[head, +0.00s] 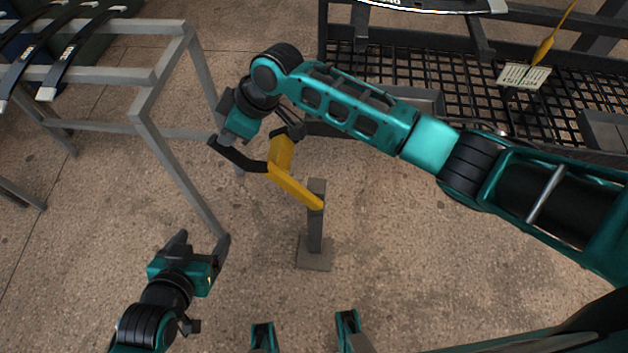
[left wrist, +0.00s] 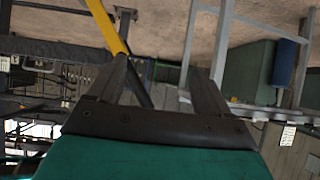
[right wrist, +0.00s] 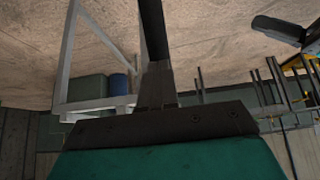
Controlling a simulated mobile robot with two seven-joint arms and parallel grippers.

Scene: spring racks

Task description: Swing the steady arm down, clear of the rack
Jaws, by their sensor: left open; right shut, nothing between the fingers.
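The steady arm (head: 296,189) is a yellow bar fixed to the top of a short grey post (head: 315,228). It reaches left from the post and carries on as a black end part (head: 238,156). A yellow block stands up at its bend. The bar also shows in the left wrist view (left wrist: 106,25). My right gripper (head: 218,140) is shut and empty at the black end; a dark bar passes its fingertips in the right wrist view, and contact cannot be told. My left gripper (head: 202,241) is open and empty, low and left of the post. The grey rack (head: 147,100) stands at upper left.
Dark leaf springs (head: 70,50) lie on the grey rack. A black mesh rack (head: 440,75) with a sign (head: 523,76) stands at upper right, behind my right arm. The floor around the post's base is clear.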

